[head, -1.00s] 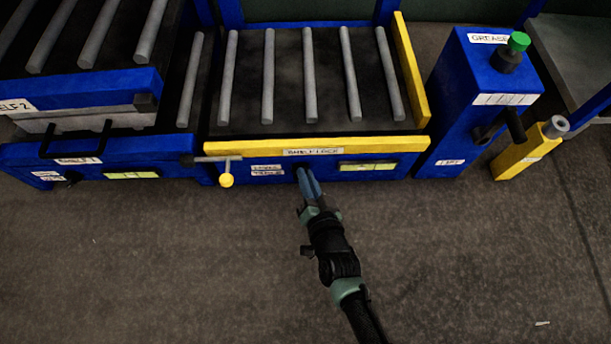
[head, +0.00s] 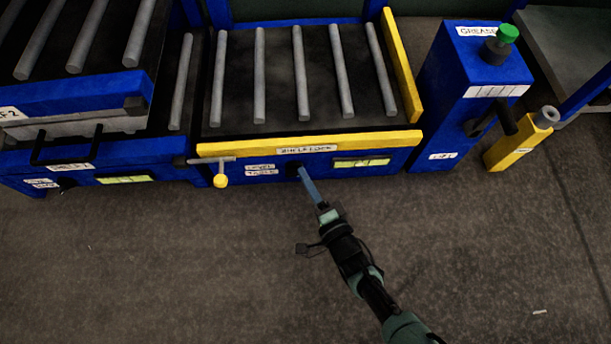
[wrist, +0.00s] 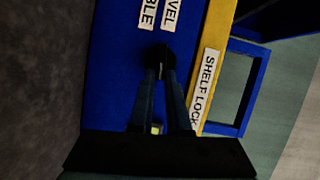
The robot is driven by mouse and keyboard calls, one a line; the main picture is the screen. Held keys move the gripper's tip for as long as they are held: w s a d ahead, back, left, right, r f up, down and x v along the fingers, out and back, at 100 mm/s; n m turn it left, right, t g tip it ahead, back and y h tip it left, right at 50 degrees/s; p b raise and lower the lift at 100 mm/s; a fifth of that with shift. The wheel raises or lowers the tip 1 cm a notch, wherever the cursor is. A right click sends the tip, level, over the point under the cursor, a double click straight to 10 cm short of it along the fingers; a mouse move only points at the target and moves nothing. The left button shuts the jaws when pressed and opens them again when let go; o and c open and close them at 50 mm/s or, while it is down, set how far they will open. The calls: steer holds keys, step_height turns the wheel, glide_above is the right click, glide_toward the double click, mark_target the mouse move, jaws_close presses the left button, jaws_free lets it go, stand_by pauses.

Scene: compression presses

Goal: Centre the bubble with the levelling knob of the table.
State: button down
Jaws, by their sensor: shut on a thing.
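The levelling knob (head: 293,170) is a small dark knob on the blue front of the roller table (head: 228,172), beside the "LEVEL TABLE" label (head: 260,170). My gripper (head: 302,172) is shut on the knob, and its fingers hide part of it. In the wrist view the two fingertips (wrist: 160,62) meet at the black knob (wrist: 159,50). The yellow-green level vial (head: 362,162) is on the same front, right of the knob. Dark marks show on it, but the bubble's exact place is too small to tell. In the wrist view only a bit of the vial (wrist: 157,128) shows between the fingers.
A yellow "SHELF LOCK" bar (head: 235,148) runs above the knob, with a yellow-ended handle (head: 220,181) at left. Another unit with its own vial (head: 125,180) stands left. A blue post with a green cap (head: 508,33) stands right. The floor in front is clear.

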steer(key=shift+s+a+f+m+t+y, duration=0.1)
steer(key=shift+f+m+t+y, duration=0.1)
steer(key=shift+m, duration=0.35)
steer(key=shift+f+m+t+y, duration=0.1)
steer(key=shift+m+t, duration=0.1)
steer(key=shift+m, duration=0.35)
steer(key=shift+f+m, duration=0.1)
steer(key=shift+m, duration=0.4)
steer(key=c, duration=0.9)
jaws_free()
steer(key=p+v, duration=0.1)
steer(key=v, duration=1.2)
steer(key=shift+f+p, duration=0.15)
steer(key=shift+p, duration=0.2)
